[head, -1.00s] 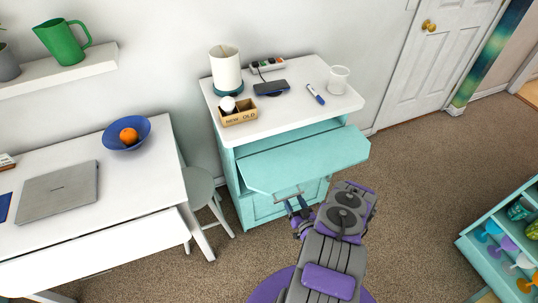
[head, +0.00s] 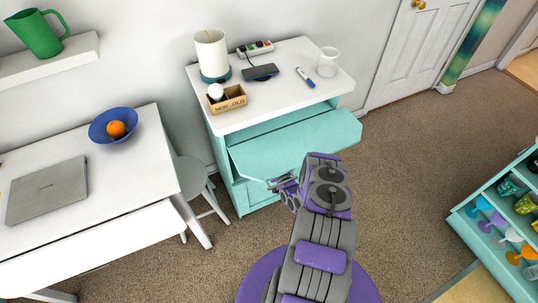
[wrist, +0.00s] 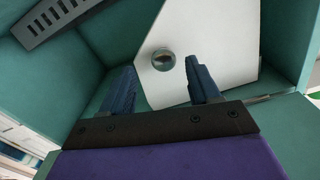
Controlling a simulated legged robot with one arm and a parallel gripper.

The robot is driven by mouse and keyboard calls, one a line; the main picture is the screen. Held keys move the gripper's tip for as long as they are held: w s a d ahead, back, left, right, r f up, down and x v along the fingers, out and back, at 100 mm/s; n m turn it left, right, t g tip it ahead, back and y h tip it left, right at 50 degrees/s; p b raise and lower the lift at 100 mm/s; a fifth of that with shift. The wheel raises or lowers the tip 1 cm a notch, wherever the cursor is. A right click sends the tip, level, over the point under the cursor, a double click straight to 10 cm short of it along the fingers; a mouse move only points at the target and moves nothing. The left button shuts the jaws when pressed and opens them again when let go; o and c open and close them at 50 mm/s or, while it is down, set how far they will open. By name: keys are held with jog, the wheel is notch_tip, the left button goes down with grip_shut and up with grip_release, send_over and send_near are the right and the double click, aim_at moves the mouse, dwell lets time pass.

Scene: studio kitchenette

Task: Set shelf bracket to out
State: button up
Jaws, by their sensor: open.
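A teal panel (head: 300,142) juts out from the front of the teal cabinet (head: 245,195), below its white top. I cannot make out a part that is surely the shelf bracket. In the wrist view a white angular plate (wrist: 222,45) with a round shiny knob (wrist: 163,59) lies beyond my fingers, among teal surfaces. My gripper (head: 283,183) is at the front left edge of the jutting panel in the head view. In the wrist view my gripper (wrist: 162,86) is open, with the knob seen between and beyond its blue fingers. No contact is clear.
A stool (head: 192,178) and white desk (head: 140,190) stand left. Carpet (head: 400,190) is free at right.

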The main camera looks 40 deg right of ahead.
jog(key=x, duration=0.3)
jog(key=shift+w+r+b, duration=0.1)
jog(key=shift+w+b, duration=0.2)
jog(key=shift+c, duration=0.3)
jog(key=shift+a, duration=0.15)
jog(key=c, duration=0.6)
grip_shut()
